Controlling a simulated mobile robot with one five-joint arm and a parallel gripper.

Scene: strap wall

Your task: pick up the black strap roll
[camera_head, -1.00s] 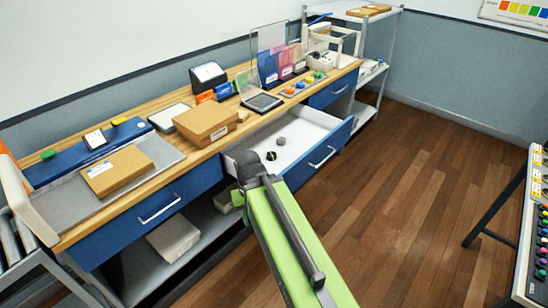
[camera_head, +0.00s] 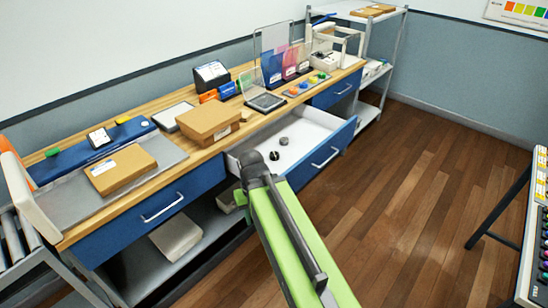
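A small round black object (camera_head: 274,156), which may be the black strap roll, lies in the open white drawer (camera_head: 312,128) of the workbench. A similar dark grey round object (camera_head: 284,141) lies just behind it. They are too small to tell for certain what they are. My green arm reaches up from the bottom of the picture. Its dark end, where my gripper (camera_head: 255,170) is, shows in front of the drawer's near left corner. It looks apart from both round objects. Its fingers cannot be made out.
The wooden bench top holds cardboard boxes (camera_head: 208,122), a tablet and small bins. A rack (camera_head: 536,225) with several coloured round items stands at the right edge, partly cut off. A shelf unit (camera_head: 394,65) stands beyond the bench. The wooden floor (camera_head: 415,210) between is clear.

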